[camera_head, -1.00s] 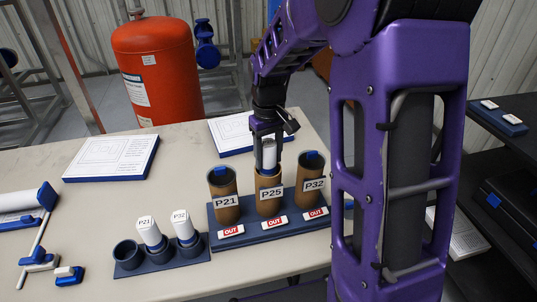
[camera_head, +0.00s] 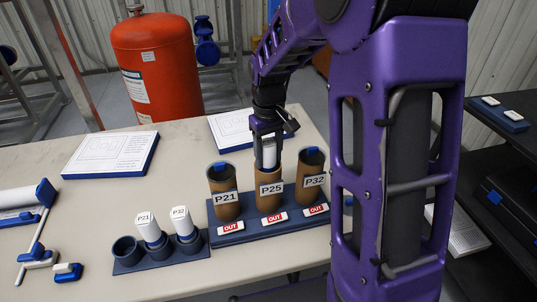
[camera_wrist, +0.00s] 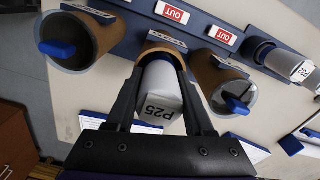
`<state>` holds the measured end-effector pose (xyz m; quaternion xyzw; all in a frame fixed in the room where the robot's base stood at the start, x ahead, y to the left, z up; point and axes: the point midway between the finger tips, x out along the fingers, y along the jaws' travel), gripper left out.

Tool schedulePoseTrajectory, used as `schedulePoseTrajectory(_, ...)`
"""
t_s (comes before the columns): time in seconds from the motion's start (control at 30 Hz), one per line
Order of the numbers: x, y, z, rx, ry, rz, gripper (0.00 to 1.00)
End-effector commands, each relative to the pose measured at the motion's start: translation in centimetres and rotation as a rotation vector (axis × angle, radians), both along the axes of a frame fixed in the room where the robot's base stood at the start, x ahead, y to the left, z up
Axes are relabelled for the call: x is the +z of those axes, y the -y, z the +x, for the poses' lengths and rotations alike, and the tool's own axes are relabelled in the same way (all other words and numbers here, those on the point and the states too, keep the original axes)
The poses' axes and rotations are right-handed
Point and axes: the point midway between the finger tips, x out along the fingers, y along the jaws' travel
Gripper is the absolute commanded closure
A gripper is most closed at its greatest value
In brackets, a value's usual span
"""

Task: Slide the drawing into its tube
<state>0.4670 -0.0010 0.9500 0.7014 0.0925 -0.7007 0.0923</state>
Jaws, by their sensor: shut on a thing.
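My gripper (camera_head: 267,143) is shut on a white rolled drawing (camera_head: 269,155), held upright over the middle brown tube, labelled P25 (camera_head: 268,200). In the wrist view the drawing (camera_wrist: 159,92) bears a P25 tag and stands between my fingers (camera_wrist: 160,105). Its lower end is at or inside the mouth of the P25 tube (camera_wrist: 152,48); the rim partly hides how deep it is. The tubes labelled P21 (camera_head: 224,203) and P32 (camera_head: 308,185) stand on either side, each with a blue piece at its mouth. All three stand in a blue rack (camera_head: 246,237) with red OUT signs.
A blue holder (camera_head: 164,260) at left carries drawings P21 (camera_head: 149,231) and P32 (camera_head: 184,227); its left cup (camera_head: 126,250) is empty. A flat drawing board (camera_head: 112,155) lies behind. Blue-and-white pieces (camera_head: 68,272) lie at the front left. A red tank (camera_head: 157,75) stands behind the table.

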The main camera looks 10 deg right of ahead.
Motion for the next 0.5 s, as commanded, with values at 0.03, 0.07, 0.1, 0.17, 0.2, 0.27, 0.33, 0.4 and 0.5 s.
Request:
schedulePoseTrajectory(0.03, -0.13, 0.0, 0.0, 0.0, 0.0, 0.0, 1.0)
schedulePoseTrajectory(0.07, -0.2, 0.0, 0.0, 0.0, 0.0, 0.0, 1.0)
schedulePoseTrajectory(0.1, -0.3, 0.0, 0.0, 0.0, 0.0, 0.0, 1.0)
schedulePoseTrajectory(0.17, -0.36, 0.0, 0.0, 0.0, 0.0, 0.0, 1.0)
schedulePoseTrajectory(0.2, -0.3, 0.0, 0.0, 0.0, 0.0, 0.0, 1.0)
schedulePoseTrajectory(0.27, -0.3, 0.0, 0.0, 0.0, 0.0, 0.0, 0.45)
schedulePoseTrajectory(0.33, -0.31, 0.0, -0.01, 0.0, 0.0, 0.0, 0.33)
schedulePoseTrajectory(0.4, -0.32, -0.01, -0.01, 0.0, 0.0, 0.0, 0.2)
schedulePoseTrajectory(0.5, -0.32, -0.02, -0.01, 0.0, 0.0, 0.0, 0.12)
